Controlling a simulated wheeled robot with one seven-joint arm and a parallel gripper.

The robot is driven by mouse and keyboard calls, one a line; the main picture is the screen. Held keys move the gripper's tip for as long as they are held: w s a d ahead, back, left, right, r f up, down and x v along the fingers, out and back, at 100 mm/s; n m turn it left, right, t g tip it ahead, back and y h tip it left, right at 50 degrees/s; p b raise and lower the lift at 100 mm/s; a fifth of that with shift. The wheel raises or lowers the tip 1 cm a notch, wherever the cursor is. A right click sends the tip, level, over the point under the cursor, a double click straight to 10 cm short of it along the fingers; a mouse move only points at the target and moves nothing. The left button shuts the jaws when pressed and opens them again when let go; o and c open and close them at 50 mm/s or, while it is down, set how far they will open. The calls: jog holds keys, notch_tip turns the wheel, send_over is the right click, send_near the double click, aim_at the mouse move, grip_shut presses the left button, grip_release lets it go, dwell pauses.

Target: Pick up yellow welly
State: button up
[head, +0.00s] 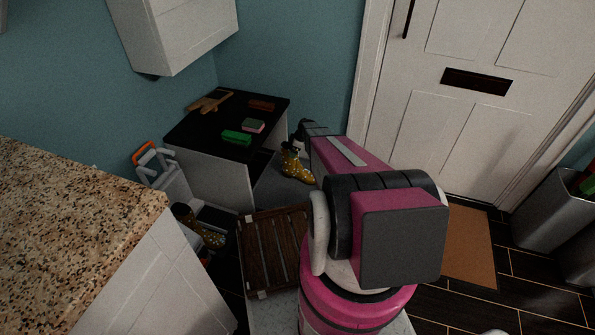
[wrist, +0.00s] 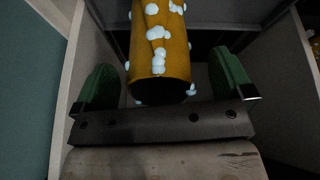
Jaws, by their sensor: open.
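A yellow welly with pale dots (head: 296,165) stands in the head view just in front of the black-topped cabinet, at the end of my arm. It also shows in the wrist view (wrist: 160,48), its dark open top toward my gripper. My gripper (wrist: 165,78) is open, with a green finger on each side of the welly's shaft and visible space at both sides. Part of the welly is out of frame in the wrist view. A second boot, dark with yellow (head: 206,232), lies at the left beside the speckled counter.
The black-topped cabinet (head: 215,128) holds a green brush or block (head: 237,137), a sponge (head: 253,125), a brown block (head: 262,105) and a wooden item (head: 210,101). A slatted wooden rack (head: 272,252) and the speckled counter (head: 80,215) are nearby. A doormat (head: 468,247) lies right.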

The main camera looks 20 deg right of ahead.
jog(key=shift+x, duration=0.85)
jog(key=shift+d, duration=0.1)
jog(key=c, duration=1.6)
jog(key=shift+r, duration=0.15)
